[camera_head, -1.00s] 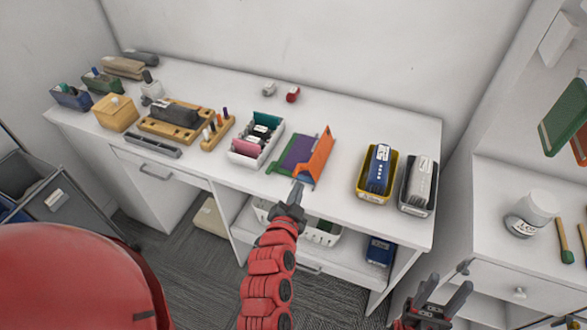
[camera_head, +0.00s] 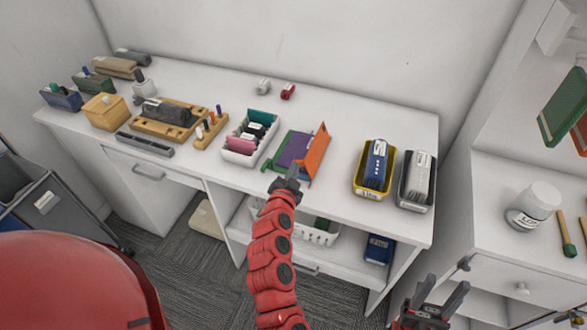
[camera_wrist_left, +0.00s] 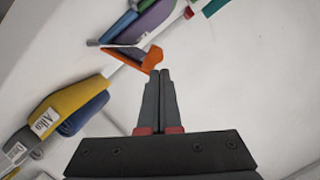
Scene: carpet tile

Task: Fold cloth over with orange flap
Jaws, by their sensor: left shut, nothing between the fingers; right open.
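The folding piece lies on the white desk, with a purple middle (camera_head: 297,148), a green side (camera_head: 277,150) at left and an orange flap (camera_head: 318,153) standing up at right. My left gripper (camera_head: 293,169) is at its front edge, shut and empty. In the left wrist view the shut fingertips (camera_wrist_left: 160,73) are close to the orange flap (camera_wrist_left: 152,58); I cannot tell whether they touch. The purple part (camera_wrist_left: 155,17) shows beyond it. No separate cloth can be made out. My right gripper (camera_head: 438,296) is open and empty at the lower right, away from the desk top.
A white tray (camera_head: 232,149) with coloured items stands left of the folding piece. A yellow bin (camera_head: 359,181) and a grey bin (camera_head: 402,190) stand to the right. Two small blocks, one red (camera_head: 288,91), lie behind. The desk between the flap and the yellow bin is clear.

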